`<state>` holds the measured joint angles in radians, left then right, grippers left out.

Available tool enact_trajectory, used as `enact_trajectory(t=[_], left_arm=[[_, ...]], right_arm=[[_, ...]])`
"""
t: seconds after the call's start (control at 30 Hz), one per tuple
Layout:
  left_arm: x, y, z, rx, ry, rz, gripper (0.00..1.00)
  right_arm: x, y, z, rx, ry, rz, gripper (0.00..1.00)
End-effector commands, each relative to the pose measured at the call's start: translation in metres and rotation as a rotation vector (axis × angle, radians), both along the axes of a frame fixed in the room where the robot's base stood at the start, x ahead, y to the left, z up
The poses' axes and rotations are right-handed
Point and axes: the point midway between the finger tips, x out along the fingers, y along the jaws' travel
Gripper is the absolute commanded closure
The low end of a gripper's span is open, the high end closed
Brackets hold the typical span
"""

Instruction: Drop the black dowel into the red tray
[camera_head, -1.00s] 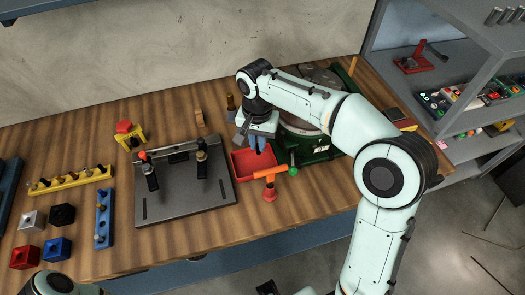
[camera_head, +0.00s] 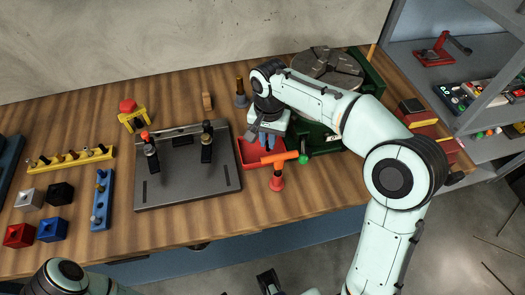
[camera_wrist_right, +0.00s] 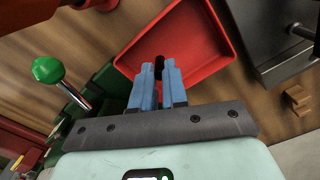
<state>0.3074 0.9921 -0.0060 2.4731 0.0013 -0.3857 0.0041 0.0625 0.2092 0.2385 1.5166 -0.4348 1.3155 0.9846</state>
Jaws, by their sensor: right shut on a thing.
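My right gripper (camera_head: 268,141) is over the red tray (camera_head: 247,152). In the right wrist view its blue fingers (camera_wrist_right: 160,80) are close together, with the black dowel (camera_wrist_right: 158,67) between their tips. Only a short dark part of the dowel shows; the fingers hide the rest. Behind the fingertips is the floor of the red tray (camera_wrist_right: 200,35), bare where it shows. I cannot tell how high the dowel is above the tray floor.
A dark grey plate (camera_head: 185,180) with two upright clamps lies left of the tray. A green machine with a round grey table (camera_head: 328,66) stands behind my right arm.

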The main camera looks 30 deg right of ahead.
Motion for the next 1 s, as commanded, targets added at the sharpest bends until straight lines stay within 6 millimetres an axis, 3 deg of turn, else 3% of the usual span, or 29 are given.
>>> enact_trajectory(t=[0.1,0.13,0.2,0.5,0.63,1.0], left_arm=[[0.0,0.0,0.001,0.0,-0.001,0.0,0.26],[0.0,0.0,0.001,0.0,-0.001,-0.001,0.26],[0.0,0.0,0.001,0.0,-0.001,-0.001,0.26],[0.0,0.0,0.001,0.0,-0.001,0.0,0.26],[0.001,0.0,0.003,0.0,-0.002,0.0,0.26],[0.007,0.0,0.023,0.0,-0.009,0.0,0.26]], right_arm=[[0.0,0.0,0.001,0.001,-0.001,0.0,1.0],[0.0,0.0,0.001,0.001,-0.001,0.0,0.8],[0.0,0.0,0.001,0.001,-0.001,0.0,0.57],[0.0,0.0,0.002,0.0,0.0,0.0,0.57],[0.0,0.0,0.012,0.0,-0.001,0.0,0.57],[0.001,0.001,0.092,0.002,-0.004,0.001,0.57]])
